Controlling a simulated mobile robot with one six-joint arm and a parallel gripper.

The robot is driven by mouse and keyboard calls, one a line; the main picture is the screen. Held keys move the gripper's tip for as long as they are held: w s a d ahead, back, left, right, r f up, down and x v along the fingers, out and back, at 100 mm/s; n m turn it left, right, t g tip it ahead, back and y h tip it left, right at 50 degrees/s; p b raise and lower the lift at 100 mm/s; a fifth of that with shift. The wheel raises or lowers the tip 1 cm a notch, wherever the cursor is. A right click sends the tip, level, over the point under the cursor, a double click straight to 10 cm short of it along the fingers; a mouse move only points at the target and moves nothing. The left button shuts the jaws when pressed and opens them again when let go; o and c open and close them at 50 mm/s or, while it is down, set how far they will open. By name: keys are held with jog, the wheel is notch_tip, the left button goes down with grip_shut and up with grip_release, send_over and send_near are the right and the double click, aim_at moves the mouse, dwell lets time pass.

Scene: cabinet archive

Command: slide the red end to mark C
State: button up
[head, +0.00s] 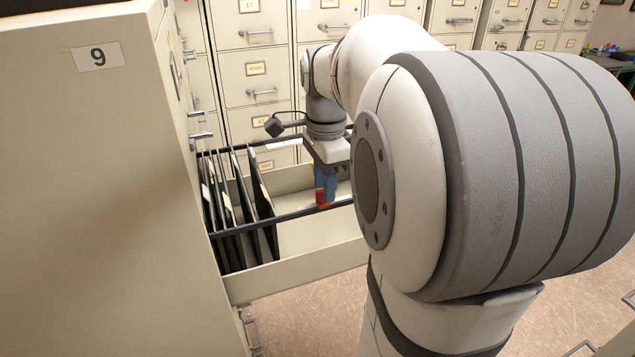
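The red end (322,200) is a small red piece at the near dark rail (290,216) of an open cabinet drawer, to the right of the hanging files. My gripper (326,188) points down into the drawer, its blue lower part right at the red piece. I cannot tell whether its fingers close on the red piece or only touch it, as they overlap in this view. Mark C cannot be made out. My arm hides the right part of the drawer and rail.
Several dark hanging files (238,205) lean in the left part of the drawer (300,268). The drawer floor between them and my gripper looks bare. A beige cabinet (110,190) marked 9 stands close at left. More filing cabinets (255,60) line the back.

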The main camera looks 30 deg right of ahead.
notch_tip(320, 180, up, 6)
jog(key=shift+r, duration=0.2)
dwell(0.4)
jog(key=s+a+f+n+t, duration=0.3)
jog(key=s+a+f+n, duration=0.8)
jog(key=n, duration=0.8)
notch_tip(320, 180, down, 3)
jog(key=shift+a+r, duration=0.1)
jog(key=shift+a, duration=0.5)
